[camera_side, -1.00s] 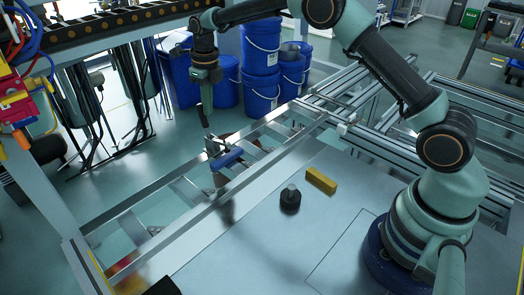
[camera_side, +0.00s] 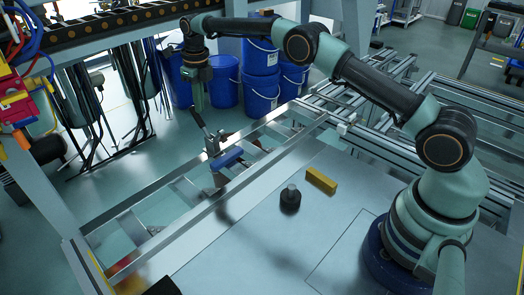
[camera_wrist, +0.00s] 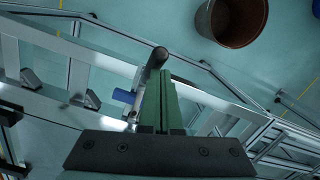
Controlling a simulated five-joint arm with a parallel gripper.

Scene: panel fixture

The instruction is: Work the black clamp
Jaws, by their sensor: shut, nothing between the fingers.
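The black clamp has a metal body on the frame rail and a dark lever handle (camera_side: 202,126) that stands up, leaning left, in the side view. A short blue bar (camera_side: 227,158) is at its foot. My gripper (camera_side: 199,110) hangs just above the handle's top end, with its green fingers shut and nothing between them. In the wrist view, the handle's rounded black end (camera_wrist: 158,56) lies just past my fingertips (camera_wrist: 158,72), with the blue piece (camera_wrist: 123,96) to its left. I cannot tell whether the fingers touch the handle.
A metal rail frame (camera_side: 170,246) runs around the clamp. A yellow block (camera_side: 321,180) and a black knobbed cylinder (camera_side: 290,198) stand on the grey panel at right. Blue buckets (camera_side: 262,92) stand behind. A round bin (camera_wrist: 230,20) shows in the wrist view.

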